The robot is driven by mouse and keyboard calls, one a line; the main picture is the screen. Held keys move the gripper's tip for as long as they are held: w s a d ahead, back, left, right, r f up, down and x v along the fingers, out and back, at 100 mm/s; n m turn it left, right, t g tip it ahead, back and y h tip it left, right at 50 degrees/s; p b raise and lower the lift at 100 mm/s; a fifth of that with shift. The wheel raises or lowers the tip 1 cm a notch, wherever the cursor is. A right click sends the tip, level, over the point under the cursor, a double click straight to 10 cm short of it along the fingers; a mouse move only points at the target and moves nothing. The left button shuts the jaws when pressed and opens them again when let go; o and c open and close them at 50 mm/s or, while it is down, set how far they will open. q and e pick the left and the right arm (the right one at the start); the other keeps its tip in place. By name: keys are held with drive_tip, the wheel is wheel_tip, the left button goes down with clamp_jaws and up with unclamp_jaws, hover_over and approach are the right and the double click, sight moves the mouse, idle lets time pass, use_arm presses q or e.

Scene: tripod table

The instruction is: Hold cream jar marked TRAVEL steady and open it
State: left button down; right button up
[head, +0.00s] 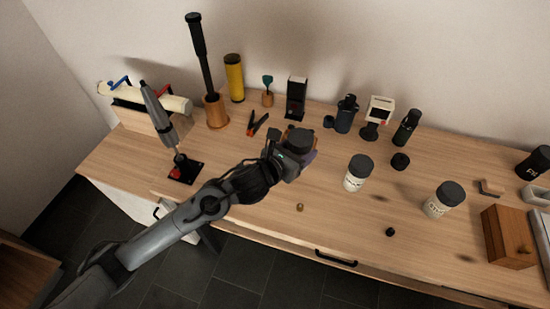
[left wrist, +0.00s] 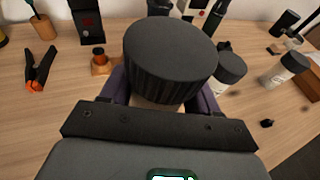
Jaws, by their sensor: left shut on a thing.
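My left gripper (head: 292,156) is shut around a jar with a wide black ribbed lid (left wrist: 170,55). The lid is on and faces up; it also shows in the head view (head: 299,140). Only a pale strip of the jar's body (left wrist: 155,102) shows between the purple fingers. Its label is hidden, so I cannot read whether it says TRAVEL. I cannot tell whether its base touches the table. Two more white jars with black lids stand to its right, a nearer one (head: 354,182) and a farther one (head: 437,207); their labels are too small to read surely. My right gripper is out of view.
A wooden box (head: 509,236) stands at right. A small black knob (head: 390,232) lies near the front.

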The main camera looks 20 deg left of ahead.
use_arm(q)
drive_tip(key=shift+w+a+f+b, duration=0.4)
drive_tip(key=shift+w+a+f, duration=0.1)
drive_tip(key=shift+a+f, duration=0.9)
drive_tip(key=shift+w+a+f+b, duration=0.45)
drive_tip(key=shift+a+f, duration=0.8)
drive_tip(key=shift+f, duration=0.35)
drive_tip(key=shift+w+a+f+b, duration=0.35)
drive_tip(key=shift+w+a+f, duration=0.15)
drive_tip(key=shift+a+f, duration=0.9)
drive_tip(key=shift+d+f, duration=0.1)
drive_tip(key=shift+f, duration=0.05)
drive_tip(key=shift+f, duration=0.15)
drive_tip(key=shift+c, duration=1.3)
unclamp_jaws()
